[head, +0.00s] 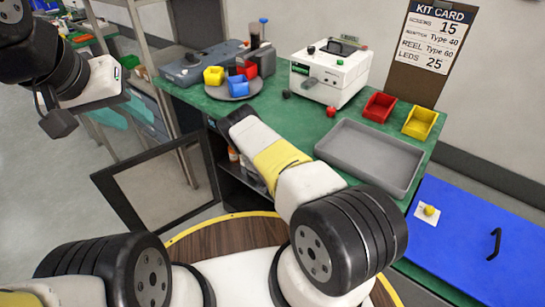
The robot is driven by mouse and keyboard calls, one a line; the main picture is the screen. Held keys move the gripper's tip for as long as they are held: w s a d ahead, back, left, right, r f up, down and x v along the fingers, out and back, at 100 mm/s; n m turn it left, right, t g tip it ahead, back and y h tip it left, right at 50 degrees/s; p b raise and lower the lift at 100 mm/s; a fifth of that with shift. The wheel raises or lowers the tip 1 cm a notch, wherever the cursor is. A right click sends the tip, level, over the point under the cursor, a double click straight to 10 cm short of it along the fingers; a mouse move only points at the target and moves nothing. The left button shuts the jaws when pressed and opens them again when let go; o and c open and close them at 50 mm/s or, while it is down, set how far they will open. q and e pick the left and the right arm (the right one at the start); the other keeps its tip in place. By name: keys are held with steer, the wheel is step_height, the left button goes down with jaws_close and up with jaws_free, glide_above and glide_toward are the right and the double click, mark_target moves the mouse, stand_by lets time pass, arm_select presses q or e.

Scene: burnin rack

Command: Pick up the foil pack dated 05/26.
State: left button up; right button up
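I cannot make out a foil pack or a 05/26 date anywhere in the head view. My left gripper (60,122) is at the upper left, in front of the shelving and away from the bench. A dark fingertip shows, but the gap between its fingers does not, and I see nothing held in it. My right arm reaches from the bottom centre toward the front edge of the green bench (292,118). Its gripper is not visible. Below the bench is a dark cabinet (240,185) with small bottles (233,154); my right arm covers part of it.
A framed glass door (150,190) stands open left of the cabinet. On the bench are a grey tray (335,166), a white machine (335,72), a round plate (252,90) with coloured bins, and red (379,107) and yellow bins (420,122). A blue chest (470,240) is at right.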

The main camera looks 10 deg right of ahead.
steer(key=shift+f, duration=0.1)
jaws_close()
stand_by(0.3)
